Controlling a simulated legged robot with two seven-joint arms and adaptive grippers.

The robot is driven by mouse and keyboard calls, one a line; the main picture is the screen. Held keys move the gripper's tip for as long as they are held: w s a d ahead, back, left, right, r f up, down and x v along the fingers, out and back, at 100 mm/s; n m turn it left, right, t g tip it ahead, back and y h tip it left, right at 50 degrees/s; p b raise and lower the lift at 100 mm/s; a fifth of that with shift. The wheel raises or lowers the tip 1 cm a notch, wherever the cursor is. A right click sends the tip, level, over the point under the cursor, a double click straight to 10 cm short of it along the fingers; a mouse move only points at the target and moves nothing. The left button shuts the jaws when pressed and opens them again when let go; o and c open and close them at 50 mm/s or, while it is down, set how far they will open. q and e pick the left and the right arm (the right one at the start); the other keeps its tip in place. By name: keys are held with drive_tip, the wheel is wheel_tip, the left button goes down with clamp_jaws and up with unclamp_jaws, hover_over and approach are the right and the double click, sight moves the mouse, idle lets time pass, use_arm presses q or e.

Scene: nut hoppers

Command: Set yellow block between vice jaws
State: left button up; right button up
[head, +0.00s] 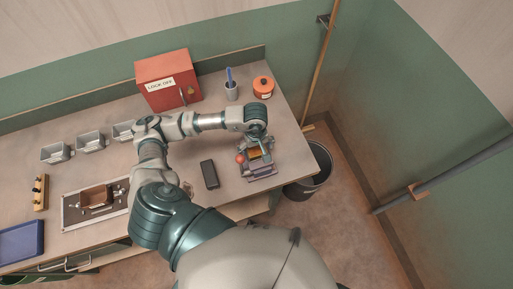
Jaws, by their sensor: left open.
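The vice (261,172) stands near the right end of the workbench, with a red round knob (240,159) on its left side. A small yellow-orange block (254,154) shows at the top of the vice, in the area of its jaws. My left gripper (261,147) is right above the vice, over the block, with its fingers pointing down. It is open. The gripper partly covers the block, so I cannot tell whether the block is fully seated or touches both jaws. My right gripper is not in view.
A dark flat box (209,174) lies left of the vice. An orange tin (263,87), a cup with a blue item (231,91) and a red lock-off box (168,79) stand behind. Metal hoppers (90,141) are at left. A black bin (312,172) stands beside the bench's right edge.

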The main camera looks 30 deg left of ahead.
sight(256, 148)
use_arm(q)
drive_tip(key=shift+r, duration=0.15)
wheel_tip(256, 148, up, 12)
drive_tip(key=shift+b, duration=0.3)
drive_tip(key=shift+a, duration=0.15)
